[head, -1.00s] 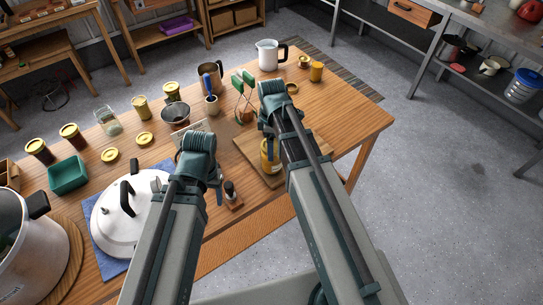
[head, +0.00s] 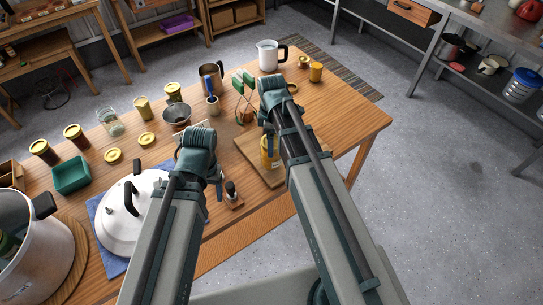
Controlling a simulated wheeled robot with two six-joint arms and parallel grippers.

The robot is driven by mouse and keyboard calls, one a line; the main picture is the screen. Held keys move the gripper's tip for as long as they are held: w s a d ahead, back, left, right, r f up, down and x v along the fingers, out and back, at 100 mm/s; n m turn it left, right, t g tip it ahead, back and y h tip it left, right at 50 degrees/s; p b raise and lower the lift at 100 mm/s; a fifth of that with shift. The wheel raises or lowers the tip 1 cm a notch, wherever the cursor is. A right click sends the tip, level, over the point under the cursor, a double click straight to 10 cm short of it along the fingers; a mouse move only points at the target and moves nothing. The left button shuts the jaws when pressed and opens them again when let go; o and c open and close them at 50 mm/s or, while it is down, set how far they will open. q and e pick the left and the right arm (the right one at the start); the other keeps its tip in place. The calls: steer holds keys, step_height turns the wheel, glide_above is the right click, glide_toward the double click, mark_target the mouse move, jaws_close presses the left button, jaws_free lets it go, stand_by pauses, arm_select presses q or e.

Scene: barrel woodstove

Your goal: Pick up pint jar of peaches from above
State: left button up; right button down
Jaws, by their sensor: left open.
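A jar with yellow-orange contents (head: 268,154), which looks like the pint jar of peaches, stands upright on a wooden board on the table. My right forearm covers its right side. My left gripper (head: 219,188) is open, mostly hidden behind its own arm. It is to the left of the jar and apart from it, close to a small dark-topped bottle (head: 231,190). My right arm reaches over the board beside the jar; its gripper is hidden behind the arm.
A white lid (head: 126,228) on a blue cloth and a large pot (head: 28,245) stand at the left. The table's right end is clear.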

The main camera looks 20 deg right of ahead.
steer(key=shift+r+p, duration=1.25)
steer(key=shift+r, duration=0.15)
